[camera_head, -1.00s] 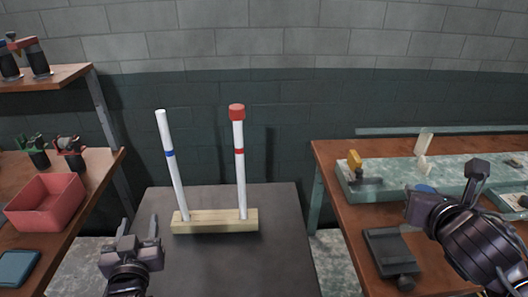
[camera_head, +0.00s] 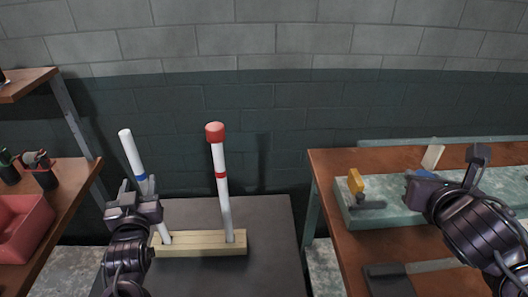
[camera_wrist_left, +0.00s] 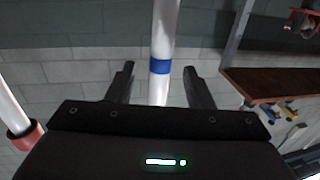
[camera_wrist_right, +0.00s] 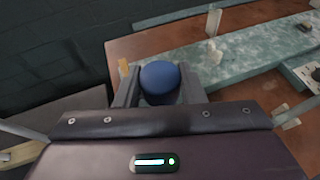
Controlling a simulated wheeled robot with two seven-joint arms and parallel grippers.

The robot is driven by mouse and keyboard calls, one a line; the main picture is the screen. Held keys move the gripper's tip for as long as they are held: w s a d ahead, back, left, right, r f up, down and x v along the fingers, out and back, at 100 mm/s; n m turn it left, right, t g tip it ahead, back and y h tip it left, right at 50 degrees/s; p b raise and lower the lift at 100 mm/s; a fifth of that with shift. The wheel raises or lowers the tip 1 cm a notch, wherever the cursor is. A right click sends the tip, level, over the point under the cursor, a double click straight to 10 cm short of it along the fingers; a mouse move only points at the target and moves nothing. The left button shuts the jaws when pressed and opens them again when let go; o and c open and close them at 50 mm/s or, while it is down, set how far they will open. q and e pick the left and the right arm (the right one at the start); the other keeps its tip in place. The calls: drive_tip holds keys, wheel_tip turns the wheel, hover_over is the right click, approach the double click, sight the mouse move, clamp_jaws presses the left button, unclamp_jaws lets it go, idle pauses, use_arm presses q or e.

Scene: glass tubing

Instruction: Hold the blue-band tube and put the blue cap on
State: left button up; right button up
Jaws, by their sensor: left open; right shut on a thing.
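The blue-band tube (camera_head: 131,153) is white and stands tilted in the wooden block (camera_head: 200,244); its top end is bare. My left gripper (camera_head: 138,187) is open, close to the tube near its blue band. In the left wrist view the tube (camera_wrist_left: 163,38) passes between the open fingers (camera_wrist_left: 158,85), with the band (camera_wrist_left: 160,67) at fingertip height. My right gripper (camera_wrist_right: 160,90) is shut on the blue cap (camera_wrist_right: 160,77), which shows between its fingers. In the head view my right gripper (camera_head: 415,182) is over the right bench.
A tube with a red cap (camera_head: 215,132) and red band stands in the same block, right of the blue-band tube. The right bench (camera_head: 335,165) holds a green slab (camera_head: 375,212) with a yellow piece (camera_head: 355,183). A red bin (camera_head: 22,225) is at left.

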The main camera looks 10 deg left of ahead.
sight(140, 178)
use_arm(q)
drive_tip(key=shift+p+x, duration=0.3)
drive_tip(key=shift+x, duration=1.9)
clamp_jaws()
